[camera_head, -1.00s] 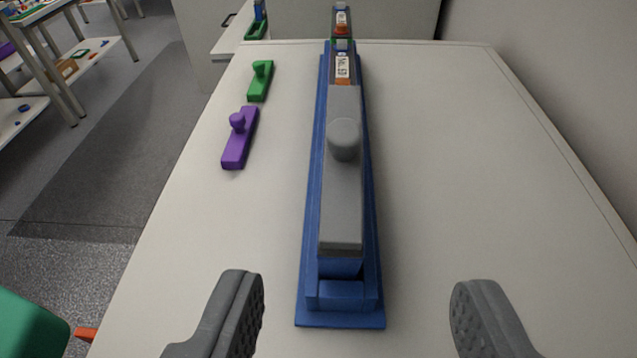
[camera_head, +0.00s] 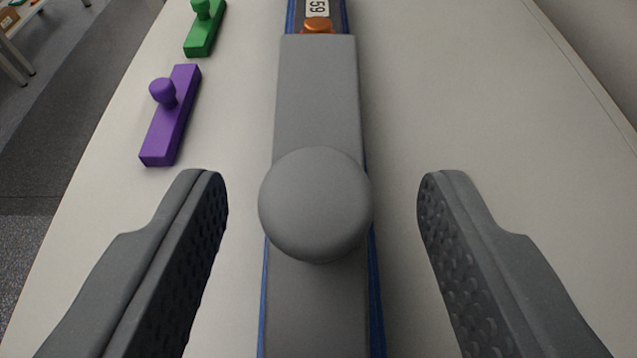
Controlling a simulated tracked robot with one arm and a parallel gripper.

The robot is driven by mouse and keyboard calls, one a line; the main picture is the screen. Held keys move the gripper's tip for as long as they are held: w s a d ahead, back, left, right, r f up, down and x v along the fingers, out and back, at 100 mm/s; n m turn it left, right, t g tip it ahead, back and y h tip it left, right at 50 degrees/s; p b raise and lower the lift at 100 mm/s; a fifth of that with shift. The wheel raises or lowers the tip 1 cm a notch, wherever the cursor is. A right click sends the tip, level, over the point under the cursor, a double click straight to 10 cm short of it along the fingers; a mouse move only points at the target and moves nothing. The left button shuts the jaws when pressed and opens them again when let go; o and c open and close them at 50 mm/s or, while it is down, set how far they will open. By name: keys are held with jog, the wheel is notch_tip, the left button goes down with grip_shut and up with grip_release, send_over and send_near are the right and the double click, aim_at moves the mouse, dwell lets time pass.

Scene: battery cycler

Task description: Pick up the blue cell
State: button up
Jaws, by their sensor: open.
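A long blue holder (camera_head: 375,300) runs away from me down the middle of the table. A grey block with a round grey knob (camera_head: 315,205) sits in it. My gripper (camera_head: 322,190) is open, with one finger on each side of the knob and a gap on both sides. Nothing is between the fingers except the knob and block seen in line with them; I cannot tell the height difference. I see no separate blue cell; only the blue holder's edges show beside the grey block. Its near end is out of view.
A purple block with a knob (camera_head: 172,117) and a green block with a knob (camera_head: 206,28) lie on the table to the left. The pale table (camera_head: 480,110) is clear on the right.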

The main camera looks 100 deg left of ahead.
jog(key=shift+s+a+f, duration=0.1)
jog(key=shift+a+f, duration=0.15)
jog(key=shift+a, duration=0.3)
jog(key=shift+c, duration=0.3)
grip_shut()
dwell(0.8)
